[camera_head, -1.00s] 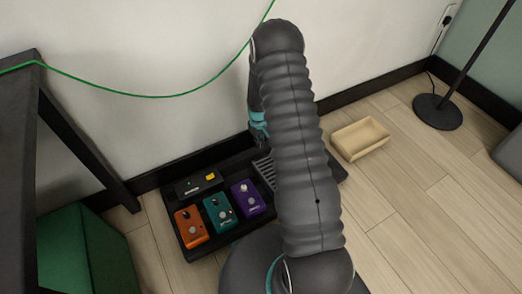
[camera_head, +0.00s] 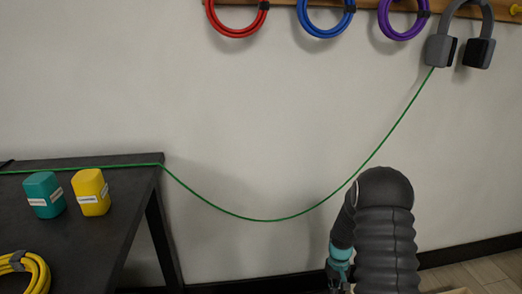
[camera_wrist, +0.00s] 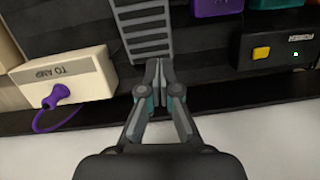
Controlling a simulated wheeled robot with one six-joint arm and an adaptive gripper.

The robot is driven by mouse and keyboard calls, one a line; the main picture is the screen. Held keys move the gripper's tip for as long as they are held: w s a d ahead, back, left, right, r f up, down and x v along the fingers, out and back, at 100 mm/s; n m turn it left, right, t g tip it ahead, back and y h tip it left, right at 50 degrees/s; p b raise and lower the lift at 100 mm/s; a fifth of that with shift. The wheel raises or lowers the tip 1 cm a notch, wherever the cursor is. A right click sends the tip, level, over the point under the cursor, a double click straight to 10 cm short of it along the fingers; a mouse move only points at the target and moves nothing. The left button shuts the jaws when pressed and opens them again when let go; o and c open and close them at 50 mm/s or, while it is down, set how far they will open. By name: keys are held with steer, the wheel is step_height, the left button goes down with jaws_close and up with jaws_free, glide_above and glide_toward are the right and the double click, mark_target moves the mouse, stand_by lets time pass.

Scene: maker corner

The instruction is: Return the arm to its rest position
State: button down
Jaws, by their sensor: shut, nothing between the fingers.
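My arm (camera_head: 386,235) stands at the lower right of the head view, bent over at its top. My gripper (camera_wrist: 162,82) is at the middle of the wrist view, its fingertips together with nothing between them. It points at the dark pedal board (camera_wrist: 200,65), near the lower end of a grey ribbed pedal (camera_wrist: 143,30). I cannot tell whether the tips touch the board.
A cream box marked TO AMP (camera_wrist: 68,78) holds a purple plug (camera_wrist: 57,96). A power unit (camera_wrist: 282,52) is at right. A green cable (camera_head: 270,220) hangs from headphones (camera_head: 460,50) to a dark table (camera_head: 100,235) with teal (camera_head: 44,195) and yellow (camera_head: 91,192) blocks.

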steer(key=s+a+r+t, duration=0.2)
steer(key=s+r, duration=0.7)
steer(key=r, duration=0.5)
steer(key=s+a+r+t+p, duration=0.1)
steer(key=s+a+r+t, duration=0.2)
steer(key=s+r, duration=0.6)
steer(key=s+a+r+t+p, duration=0.1)
steer(key=s+a+r, duration=0.4)
steer(key=r, duration=1.3)
steer(key=shift+s+a+r+t, duration=0.15)
steer(key=shift+s+r+t, duration=0.45)
steer(key=shift+s, duration=1.65)
steer(key=shift+f, duration=0.2)
